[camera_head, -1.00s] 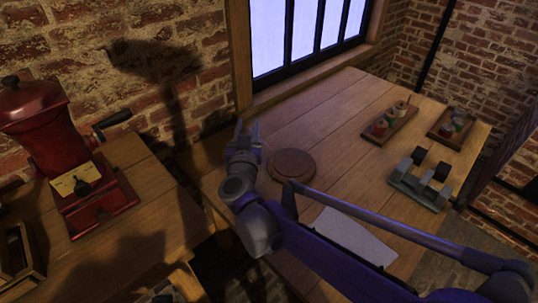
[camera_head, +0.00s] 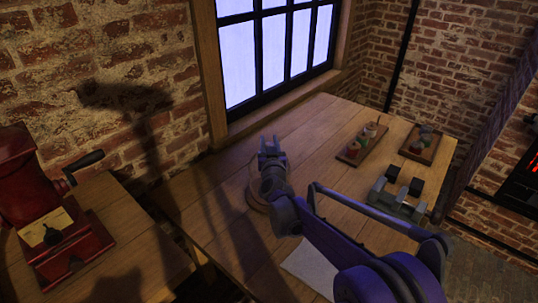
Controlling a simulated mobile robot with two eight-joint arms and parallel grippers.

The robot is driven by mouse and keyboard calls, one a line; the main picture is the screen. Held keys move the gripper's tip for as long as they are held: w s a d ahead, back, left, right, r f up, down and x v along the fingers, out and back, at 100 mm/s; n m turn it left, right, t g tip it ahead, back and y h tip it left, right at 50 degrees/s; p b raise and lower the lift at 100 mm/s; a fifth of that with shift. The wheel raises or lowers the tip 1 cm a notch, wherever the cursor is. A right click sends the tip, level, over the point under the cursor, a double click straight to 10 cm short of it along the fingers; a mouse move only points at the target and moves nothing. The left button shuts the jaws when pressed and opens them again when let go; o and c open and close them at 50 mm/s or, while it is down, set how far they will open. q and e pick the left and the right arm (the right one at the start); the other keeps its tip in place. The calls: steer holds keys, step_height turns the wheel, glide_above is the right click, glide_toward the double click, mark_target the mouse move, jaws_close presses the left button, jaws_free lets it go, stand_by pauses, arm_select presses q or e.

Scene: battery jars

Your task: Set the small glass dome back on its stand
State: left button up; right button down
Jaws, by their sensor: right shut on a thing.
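The stand is a low round wooden base (camera_head: 254,196) on the wooden table, partly hidden behind my right gripper and wrist. My right gripper (camera_head: 270,146) is in front of and over the stand in this view. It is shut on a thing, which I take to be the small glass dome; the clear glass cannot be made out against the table. I cannot tell whether the dome touches the stand. My left gripper is not in view.
A red grinder (camera_head: 55,232) stands on the left table. On the main table (camera_head: 215,215) are two small wooden trays of jars (camera_head: 362,142) (camera_head: 421,142), a grey device with dark knobs (camera_head: 397,196) and a white sheet (camera_head: 310,268). The table's left part is clear.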

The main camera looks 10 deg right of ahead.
steer(key=shift+f, duration=1.8)
steer(key=shift+f+b, duration=0.1)
steer(key=shift+b, duration=0.2)
steer(key=c, duration=1)
jaws_free()
steer(key=shift+f, duration=0.1)
steer(key=o, duration=0.5)
